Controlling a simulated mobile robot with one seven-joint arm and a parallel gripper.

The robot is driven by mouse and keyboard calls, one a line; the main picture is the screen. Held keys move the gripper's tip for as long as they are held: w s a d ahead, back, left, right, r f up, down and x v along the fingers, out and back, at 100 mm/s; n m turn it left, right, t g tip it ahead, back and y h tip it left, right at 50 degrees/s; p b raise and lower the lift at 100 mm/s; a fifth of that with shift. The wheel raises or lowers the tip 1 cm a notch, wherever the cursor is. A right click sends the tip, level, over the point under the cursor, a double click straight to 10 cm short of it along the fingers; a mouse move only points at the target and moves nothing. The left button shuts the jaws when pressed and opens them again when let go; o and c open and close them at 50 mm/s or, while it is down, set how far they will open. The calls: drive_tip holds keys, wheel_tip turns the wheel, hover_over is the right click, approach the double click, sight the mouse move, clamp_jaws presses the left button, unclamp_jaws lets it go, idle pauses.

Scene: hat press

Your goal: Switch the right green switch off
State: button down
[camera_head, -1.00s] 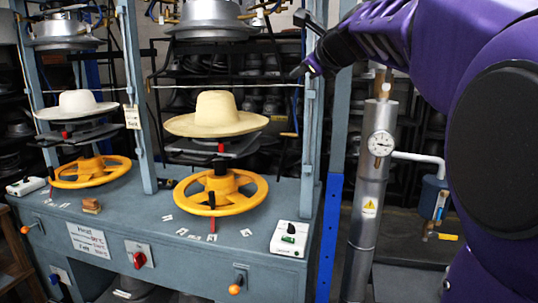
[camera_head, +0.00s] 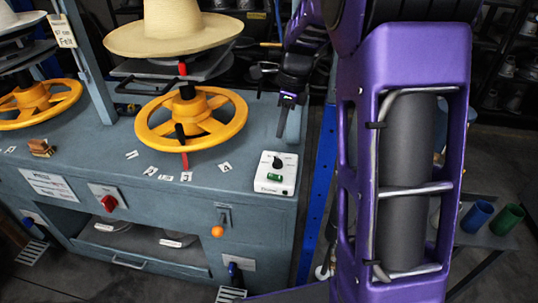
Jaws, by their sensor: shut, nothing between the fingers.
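The right green switch (camera_head: 275,177) is a small green rocker on the front part of a white control box (camera_head: 266,188), below a black knob (camera_head: 278,162). The box sits at the right end of the blue-grey bench top. Whether the switch is on or off cannot be told at this size. My gripper (camera_head: 282,128) is shut and empty, pointing down. In the picture it is above the box, apart from it. The left green switch is not in view now.
A yellow handwheel (camera_head: 222,112) stands left of my gripper, below a cream hat (camera_head: 165,28). A blue post (camera_head: 318,190) rises beyond the bench's right edge. A red knob (camera_head: 109,203) and an orange-tipped lever (camera_head: 218,231) are on the bench front. The bench top around the box is clear.

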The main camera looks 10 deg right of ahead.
drive_tip(key=shift+s+f, duration=0.15)
drive_tip(key=shift+f, duration=0.1)
drive_tip(key=b, duration=0.1)
approach(271, 175)
drive_tip(key=f, duration=0.4)
drive_tip(key=a+f, duration=0.1)
drive_tip(key=f, duration=0.1)
drive_tip(key=shift+w+a+f, duration=0.1)
drive_tip(key=shift+w+f, duration=0.2)
drive_tip(key=shift+w, duration=0.1)
